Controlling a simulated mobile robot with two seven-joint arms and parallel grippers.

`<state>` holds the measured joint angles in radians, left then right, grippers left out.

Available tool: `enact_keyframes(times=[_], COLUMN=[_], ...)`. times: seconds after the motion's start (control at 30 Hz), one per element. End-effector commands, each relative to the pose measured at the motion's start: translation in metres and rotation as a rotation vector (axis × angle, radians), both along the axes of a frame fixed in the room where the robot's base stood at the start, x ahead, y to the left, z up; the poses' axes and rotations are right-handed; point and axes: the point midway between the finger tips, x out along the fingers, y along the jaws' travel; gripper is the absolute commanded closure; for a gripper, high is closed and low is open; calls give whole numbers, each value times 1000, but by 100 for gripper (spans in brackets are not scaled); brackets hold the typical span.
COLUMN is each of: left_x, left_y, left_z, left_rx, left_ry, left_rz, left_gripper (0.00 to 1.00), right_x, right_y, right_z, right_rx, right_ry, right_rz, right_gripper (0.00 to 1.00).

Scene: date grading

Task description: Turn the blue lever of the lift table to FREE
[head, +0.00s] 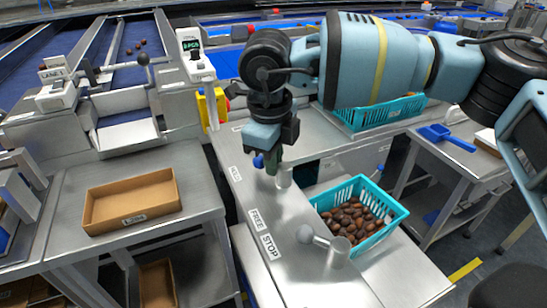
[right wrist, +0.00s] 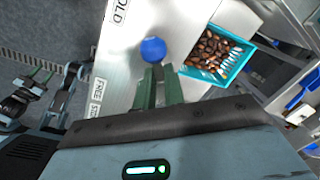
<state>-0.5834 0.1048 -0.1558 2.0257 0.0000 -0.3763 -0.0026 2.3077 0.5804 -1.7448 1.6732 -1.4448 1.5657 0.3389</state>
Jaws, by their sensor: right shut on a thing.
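The blue lever's round knob (head: 258,161) shows just left of my right gripper (head: 271,160). The knob is on the HOLD label (head: 236,173) side, away from the FREE label (head: 257,220). My right gripper's green fingers are shut on the lever; they hide most of its arm. In the right wrist view the blue knob (right wrist: 153,50) sits just beyond the fingertips (right wrist: 160,70), with the FREE label (right wrist: 98,90) to its lower left. My left gripper (right wrist: 41,75) shows small at the left of that view, its fingers apart and empty.
A grey lever (head: 305,235) stands by the STOP label (head: 271,246), close in front. A turquoise crate (head: 385,232) of dates sits right of the levers. A cardboard tray (head: 130,200) lies on the left table. A blue scoop (head: 446,138) lies at the right.

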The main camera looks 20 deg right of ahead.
Motion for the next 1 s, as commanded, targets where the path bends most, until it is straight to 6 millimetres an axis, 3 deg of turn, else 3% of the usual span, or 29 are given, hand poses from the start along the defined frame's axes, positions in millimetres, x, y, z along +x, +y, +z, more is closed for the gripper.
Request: enact_keyframes(times=[0.47, 1.0], left_x=[3, 6], left_y=[0, 1], left_z=[6, 15], left_rx=[1, 1], left_ry=[-8, -19], left_rz=[-1, -1], left_gripper=[59, 59], right_x=[-3, -13], right_y=[2, 6], right_z=[1, 0], right_rx=[1, 3], right_ry=[1, 0], right_rz=[147, 642], right_gripper=[100, 100])
